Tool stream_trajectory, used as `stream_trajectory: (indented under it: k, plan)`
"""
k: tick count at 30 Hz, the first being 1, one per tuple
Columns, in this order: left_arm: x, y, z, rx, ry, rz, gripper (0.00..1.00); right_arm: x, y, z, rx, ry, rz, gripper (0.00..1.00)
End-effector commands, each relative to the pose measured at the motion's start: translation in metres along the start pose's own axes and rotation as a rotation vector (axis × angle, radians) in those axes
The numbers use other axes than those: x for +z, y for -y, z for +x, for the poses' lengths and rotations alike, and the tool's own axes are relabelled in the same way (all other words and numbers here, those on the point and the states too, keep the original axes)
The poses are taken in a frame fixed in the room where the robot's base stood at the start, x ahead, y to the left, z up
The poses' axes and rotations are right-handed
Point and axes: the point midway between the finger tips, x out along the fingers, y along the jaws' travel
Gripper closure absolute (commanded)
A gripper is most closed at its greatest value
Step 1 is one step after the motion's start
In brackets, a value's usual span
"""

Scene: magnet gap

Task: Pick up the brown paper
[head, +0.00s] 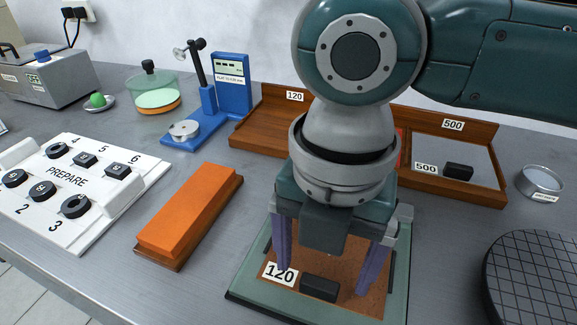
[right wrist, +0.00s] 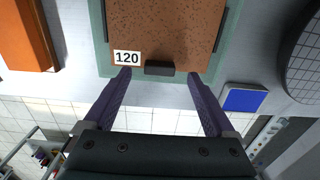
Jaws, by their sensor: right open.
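The brown paper (head: 345,297) is a speckled brown sheet with a white 120 label and a black block-shaped grip (head: 319,288) near its front edge. It lies on a green plate (head: 248,283) on the bench. It also shows in the right wrist view (right wrist: 165,30), with the black grip (right wrist: 159,69) at its near edge. My right gripper (head: 322,280) is open above the paper, its two purple fingers on either side of the grip and apart from it. The gripper and wrist hide the paper's far part in the head view. My left gripper is not in view.
A wooden tray (head: 262,125) behind has a 120 compartment and a 500 compartment with a grey sheet (head: 435,157). An orange block (head: 192,210) lies left of the plate. A black gridded disc (head: 535,280) is at right, a white PREPARE panel (head: 125,190) at left.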

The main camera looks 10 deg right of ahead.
Motion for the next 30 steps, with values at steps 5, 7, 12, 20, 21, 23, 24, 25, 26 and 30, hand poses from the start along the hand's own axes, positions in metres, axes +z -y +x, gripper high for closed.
stream_trajectory:
  k: [5,7,12,20,21,23,24,25,26,30]
  plan:
    - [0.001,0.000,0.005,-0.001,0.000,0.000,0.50,0.001,0.001,0.027,-0.001,0.000,0.001,0.10]
    - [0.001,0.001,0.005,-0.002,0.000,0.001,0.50,0.001,0.001,0.031,-0.001,0.000,0.000,0.10]
    - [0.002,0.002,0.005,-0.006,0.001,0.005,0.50,0.001,0.001,0.032,0.000,0.001,0.000,0.10]
    - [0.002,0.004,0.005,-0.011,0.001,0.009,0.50,0.001,0.001,0.031,0.000,0.001,0.000,0.34]
    - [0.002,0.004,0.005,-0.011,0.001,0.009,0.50,0.001,0.001,0.031,0.000,0.001,0.000,0.38]
    - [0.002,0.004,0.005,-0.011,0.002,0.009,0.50,0.001,0.001,0.031,0.000,0.001,0.000,0.45]
    - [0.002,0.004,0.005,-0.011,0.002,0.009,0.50,0.001,0.001,0.031,0.000,0.001,0.000,0.49]
    - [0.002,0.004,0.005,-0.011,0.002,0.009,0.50,0.001,0.001,0.031,0.000,0.001,0.000,0.53]
    - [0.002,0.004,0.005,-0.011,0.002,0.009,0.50,0.001,0.001,0.031,0.000,0.001,0.000,0.56]
    - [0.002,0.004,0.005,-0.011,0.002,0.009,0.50,0.001,0.001,0.031,0.000,0.001,0.000,0.72]
